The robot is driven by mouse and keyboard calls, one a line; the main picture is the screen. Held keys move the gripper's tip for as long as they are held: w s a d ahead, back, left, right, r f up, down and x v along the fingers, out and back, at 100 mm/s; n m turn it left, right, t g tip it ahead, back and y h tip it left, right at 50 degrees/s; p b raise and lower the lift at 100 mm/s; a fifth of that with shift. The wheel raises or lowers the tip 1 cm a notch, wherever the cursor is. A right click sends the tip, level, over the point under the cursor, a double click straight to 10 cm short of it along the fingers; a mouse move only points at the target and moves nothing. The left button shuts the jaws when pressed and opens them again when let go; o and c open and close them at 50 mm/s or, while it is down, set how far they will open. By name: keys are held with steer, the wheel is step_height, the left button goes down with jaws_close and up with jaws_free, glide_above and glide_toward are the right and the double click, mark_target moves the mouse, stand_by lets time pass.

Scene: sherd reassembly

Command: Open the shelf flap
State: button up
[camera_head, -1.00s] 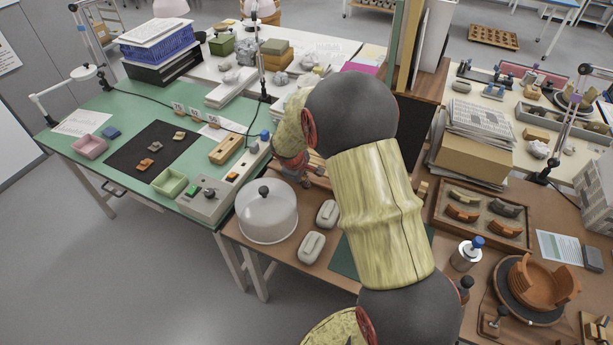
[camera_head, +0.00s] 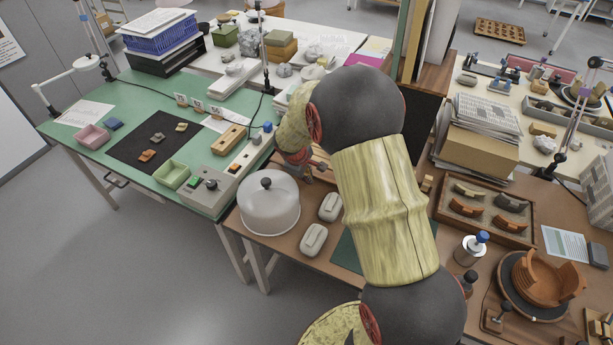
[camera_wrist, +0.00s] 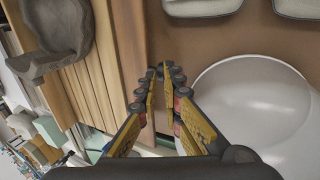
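My gripper (camera_wrist: 164,74) points down beside a wooden slatted piece (camera_wrist: 92,85) in the wrist view. Its fingertips come close together, with nothing visible between them, near the slatted piece's right edge. I cannot tell whether they touch it or which part is the flap. In the head view, a brown wooden shelf unit (camera_head: 432,78) with a dark side and upright boards stands behind my arm. My arm hides much of this unit, its flap and my fingertips there.
A white domed cover (camera_head: 268,208) and two pale blocks (camera_head: 314,239) stand on the brown table (camera_head: 240,231) close to my gripper. A sherd tray (camera_head: 530,228) and newspaper stack (camera_head: 478,135) lie to the right. The green bench (camera_head: 82,168) is at left.

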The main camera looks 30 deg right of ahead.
steer(key=o, duration=0.9)
